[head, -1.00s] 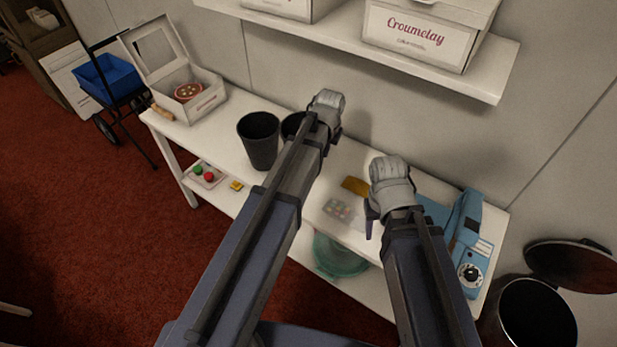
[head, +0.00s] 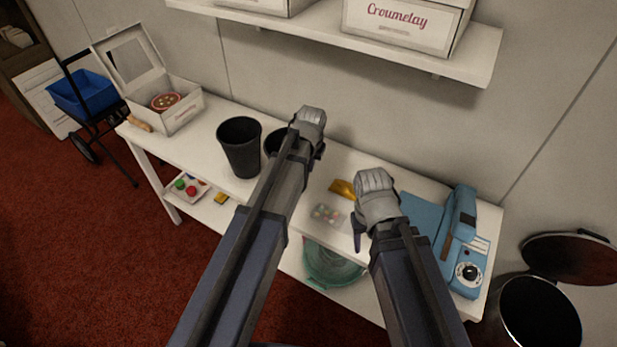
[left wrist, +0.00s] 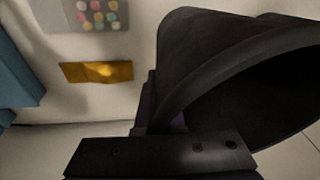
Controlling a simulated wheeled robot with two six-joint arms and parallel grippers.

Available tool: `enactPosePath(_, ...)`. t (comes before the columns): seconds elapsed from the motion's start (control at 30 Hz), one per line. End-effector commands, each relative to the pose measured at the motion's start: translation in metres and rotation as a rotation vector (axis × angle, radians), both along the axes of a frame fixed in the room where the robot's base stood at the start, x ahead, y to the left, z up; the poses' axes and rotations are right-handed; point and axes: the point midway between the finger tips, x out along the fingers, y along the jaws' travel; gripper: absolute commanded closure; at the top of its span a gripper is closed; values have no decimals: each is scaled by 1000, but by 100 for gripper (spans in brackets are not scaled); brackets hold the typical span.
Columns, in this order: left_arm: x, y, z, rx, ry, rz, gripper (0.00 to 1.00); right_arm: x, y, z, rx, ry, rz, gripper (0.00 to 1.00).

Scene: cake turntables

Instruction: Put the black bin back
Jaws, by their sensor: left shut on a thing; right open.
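A black bin (head: 277,142) is mostly hidden behind my left arm in the head view. My left gripper (head: 312,132) is shut on it at the worktable. In the left wrist view the black bin (left wrist: 215,60) fills the right side, its open mouth facing right and its rim close to my gripper. I cannot tell whether it touches the table. A second black bin (head: 240,150) stands upright on the table just to the left. My right gripper (head: 362,222) is open and empty over the table's front, right of the middle.
The white table (head: 200,137) also bears an open cake box (head: 183,112), a yellow piece (head: 343,188), a tray of coloured dots (head: 327,213) and a blue machine (head: 462,245). A wall shelf (head: 400,52) hangs above. A lidded floor bin (head: 540,315) stands right.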

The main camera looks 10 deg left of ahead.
Motion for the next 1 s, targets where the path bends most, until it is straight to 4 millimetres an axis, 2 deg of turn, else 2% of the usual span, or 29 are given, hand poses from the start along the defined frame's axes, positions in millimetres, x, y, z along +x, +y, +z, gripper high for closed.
enactPosePath(0.37,0,0,-38,0,0,0,100,0,0,-38,0,0,0,50)
enactPosePath(0.77,0,0,-40,0,0,0,100,0,0,-40,0,0,0,50)
enactPosePath(0.8,0,0,-40,0,0,0,94,0,0,-40,0,0,0,50)
enactPosePath(1.0,0,0,-39,0,0,0,71,0,0,-39,0,0,0,50)
